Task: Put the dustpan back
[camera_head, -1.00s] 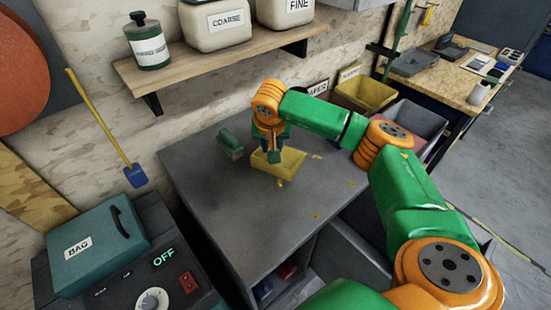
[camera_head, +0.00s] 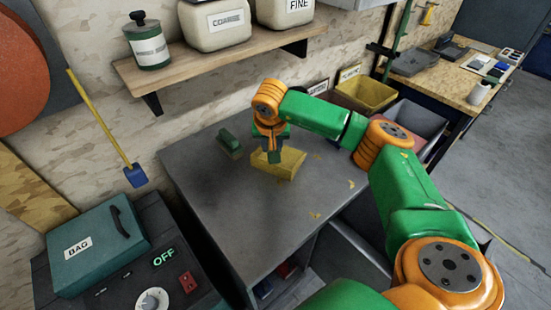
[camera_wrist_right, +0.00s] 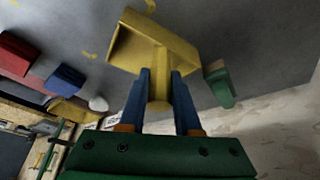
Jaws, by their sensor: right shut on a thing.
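The yellow dustpan (camera_head: 288,163) is on or just above the grey cabinet top (camera_head: 215,200) in the head view; I cannot tell whether it touches. My right gripper (camera_head: 272,155) comes down over it from above. In the right wrist view the blue fingers of the gripper (camera_wrist_right: 160,80) are shut on the handle of the dustpan (camera_wrist_right: 150,45), whose pan opens away from the fingers. My left gripper is not in view.
A green brush (camera_head: 230,144) lies on the cabinet top left of the dustpan. Yellow scraps (camera_head: 315,216) are scattered there. A shelf (camera_head: 215,62) with containers hangs above. A yellow bin (camera_head: 365,95) stands behind to the right. The cabinet's front left top is clear.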

